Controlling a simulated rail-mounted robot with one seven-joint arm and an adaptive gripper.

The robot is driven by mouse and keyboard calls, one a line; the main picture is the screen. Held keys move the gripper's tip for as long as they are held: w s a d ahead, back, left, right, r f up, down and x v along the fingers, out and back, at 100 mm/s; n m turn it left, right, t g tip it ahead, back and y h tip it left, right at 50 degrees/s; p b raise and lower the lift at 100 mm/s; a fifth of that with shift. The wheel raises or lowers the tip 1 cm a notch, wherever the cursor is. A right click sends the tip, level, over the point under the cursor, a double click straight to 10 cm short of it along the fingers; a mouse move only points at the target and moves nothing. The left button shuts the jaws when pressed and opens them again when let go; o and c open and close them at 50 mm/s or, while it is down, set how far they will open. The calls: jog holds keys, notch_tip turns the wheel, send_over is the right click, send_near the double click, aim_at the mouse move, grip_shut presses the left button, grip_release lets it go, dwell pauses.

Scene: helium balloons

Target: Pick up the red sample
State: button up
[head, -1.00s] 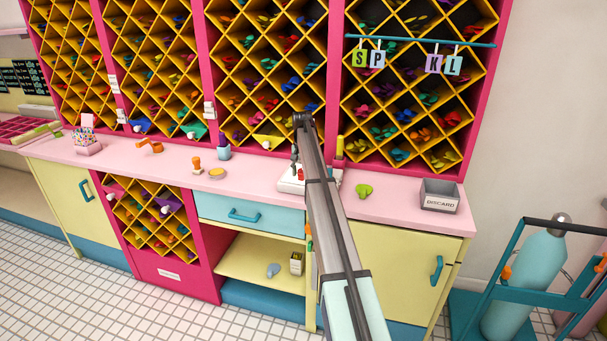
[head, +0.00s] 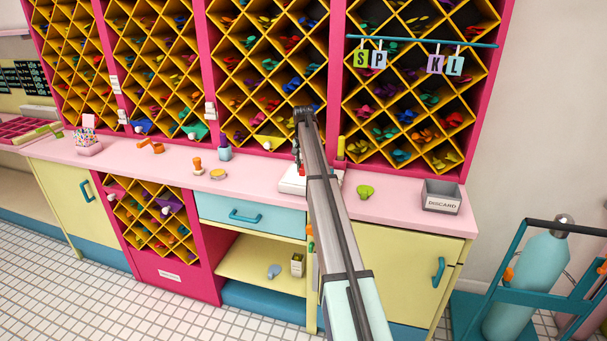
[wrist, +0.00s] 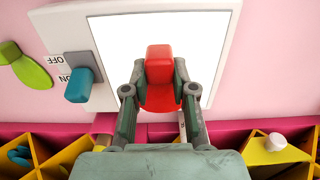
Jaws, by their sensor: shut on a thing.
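The red sample (wrist: 160,92) is a red piece with a blocky upper part and a wider lower part. In the wrist view it sits between the two grey fingers of my gripper (wrist: 160,70), which are shut on it. Behind it is the bright white panel (wrist: 110,30) of a light box. I cannot tell how far the sample is from the panel.
A teal switch (wrist: 80,88) marked ON and OFF is on the box's side. A green piece (head: 365,191) and the grey DISCARD bin (head: 441,196) are to the right on the pink counter (head: 400,205). Yellow lattice shelves (head: 270,70) rise behind.

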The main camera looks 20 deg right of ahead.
notch_tip(320, 180, up, 18)
jog(key=b, duration=0.3)
jog(key=shift+f+b, duration=0.25)
jog(key=shift+b, duration=0.15)
notch_tip(320, 180, up, 5)
jog(key=p, duration=0.4)
jog(key=shift+p, duration=0.4)
